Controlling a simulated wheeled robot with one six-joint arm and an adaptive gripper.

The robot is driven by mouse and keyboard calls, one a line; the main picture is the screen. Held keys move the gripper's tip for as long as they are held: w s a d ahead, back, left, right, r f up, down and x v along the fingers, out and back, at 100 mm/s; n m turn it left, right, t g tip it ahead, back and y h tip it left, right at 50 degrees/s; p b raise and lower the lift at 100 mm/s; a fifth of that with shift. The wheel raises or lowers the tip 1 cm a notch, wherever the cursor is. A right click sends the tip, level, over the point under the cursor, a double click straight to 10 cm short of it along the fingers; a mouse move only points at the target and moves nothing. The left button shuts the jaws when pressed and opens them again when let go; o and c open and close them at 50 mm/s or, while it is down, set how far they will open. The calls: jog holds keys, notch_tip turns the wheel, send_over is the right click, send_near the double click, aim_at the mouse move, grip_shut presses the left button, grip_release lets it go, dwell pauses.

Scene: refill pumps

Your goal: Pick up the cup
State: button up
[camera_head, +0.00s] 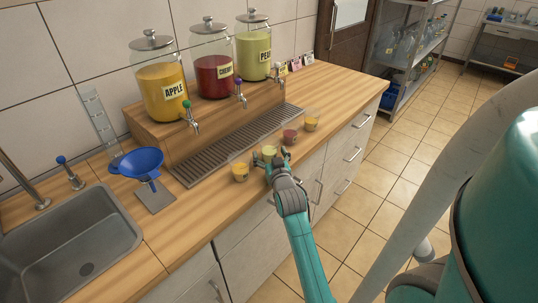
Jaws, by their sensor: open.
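Several small clear cups stand in a row along the front edge of the wooden counter (215,195). One orange-yellow cup (240,173) is at the left of the row. A cup with pale yellow-green liquid (269,152) is beside it. A dark red cup (290,136) and another orange-yellow cup (311,121) stand further right. My gripper (277,160) is open at the pale yellow-green cup, with its fingers close around or beside it. The fingers partly hide that cup, and I cannot tell if they touch it.
Dispensers labelled APPLE (162,92), CHERRY (214,75) and PEAR (253,52) stand on a wooden step behind a drip grate (235,145). A blue funnel (137,163) on a stand and a sink (70,245) are at left. Tiled floor (395,170) is clear at right.

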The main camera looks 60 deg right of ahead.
jog(key=shift+w+d, duration=0.3)
jog(key=c, duration=1.3)
jog(key=shift+o, duration=0.2)
jog(key=shift+s, duration=0.1)
